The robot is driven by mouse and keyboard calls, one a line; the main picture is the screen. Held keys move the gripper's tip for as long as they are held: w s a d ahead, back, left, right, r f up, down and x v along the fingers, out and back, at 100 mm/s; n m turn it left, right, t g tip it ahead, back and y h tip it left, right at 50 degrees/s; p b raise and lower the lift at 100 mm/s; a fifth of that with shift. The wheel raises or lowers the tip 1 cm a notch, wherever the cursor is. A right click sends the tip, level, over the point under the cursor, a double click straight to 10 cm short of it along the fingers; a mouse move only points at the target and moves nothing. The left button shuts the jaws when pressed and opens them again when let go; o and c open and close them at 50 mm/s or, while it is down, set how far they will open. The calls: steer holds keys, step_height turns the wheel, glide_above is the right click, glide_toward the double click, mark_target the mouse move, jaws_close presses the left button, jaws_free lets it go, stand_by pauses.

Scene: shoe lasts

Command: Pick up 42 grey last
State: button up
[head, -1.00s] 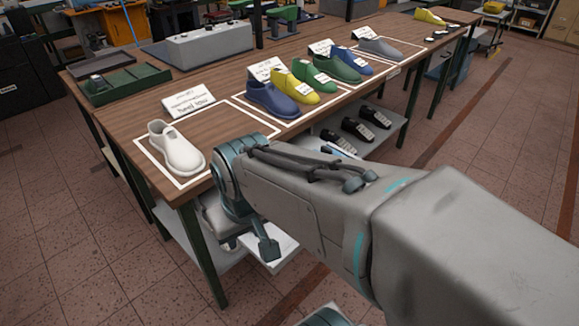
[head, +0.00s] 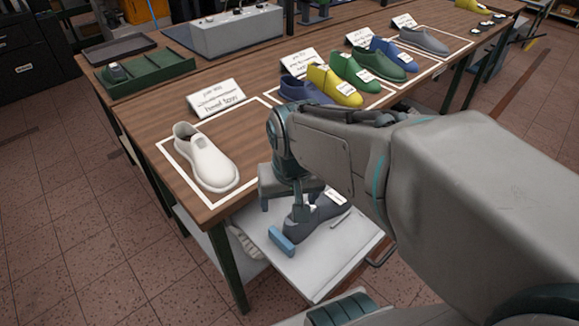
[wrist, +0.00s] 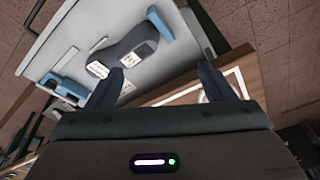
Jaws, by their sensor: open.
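A dark grey last (head: 320,212) with a white label lies on a pale tray (head: 318,278) below the table's front edge. In the wrist view, dark grey shape (wrist: 128,42) with white labels shows on the tray, beyond my fingers. The label's number is too small to read. Another, lighter grey last (head: 424,41) stands at the far right of the table top. My gripper (head: 285,208) is open and points down over the tray, beside the dark grey last, partly overlapping it in view. In the wrist view its fingers (wrist: 160,86) are apart with nothing between them.
A blue bar (head: 283,245) lies on the tray near the last. The table edge is close to my gripper. A white shoe (head: 208,158) stands on the table, with yellow (head: 335,84), green (head: 367,70) and blue lasts behind. A label card (head: 215,97) stands near it.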

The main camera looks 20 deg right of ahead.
steer(key=w+d+f+m+g+p, duration=0.1)
steer(key=w+d+f+m+p, duration=0.1)
steer(key=w+d+m, duration=0.3)
steer(key=m+g+p, duration=0.1)
steer(key=m+p, duration=0.2)
steer(key=m, duration=0.4)
glide_above(321, 206)
steer(key=w+a, duration=0.1)
steer(key=a, duration=0.1)
step_height(321, 206, down, 6)
step_height(321, 206, down, 8)
steer(key=shift+w+d+r, duration=0.1)
steer(key=shift+w, duration=0.05)
steer(key=shift+a+f+p, duration=0.15)
steer(key=shift+f+p, duration=0.15)
steer(key=shift+f, duration=0.8)
steer(key=shift+a+f+p, duration=0.15)
steer(key=shift+f+p, duration=0.1)
steer(key=shift+f, duration=1.5)
steer(key=c, duration=1.4)
steer(key=shift+c, duration=0.8)
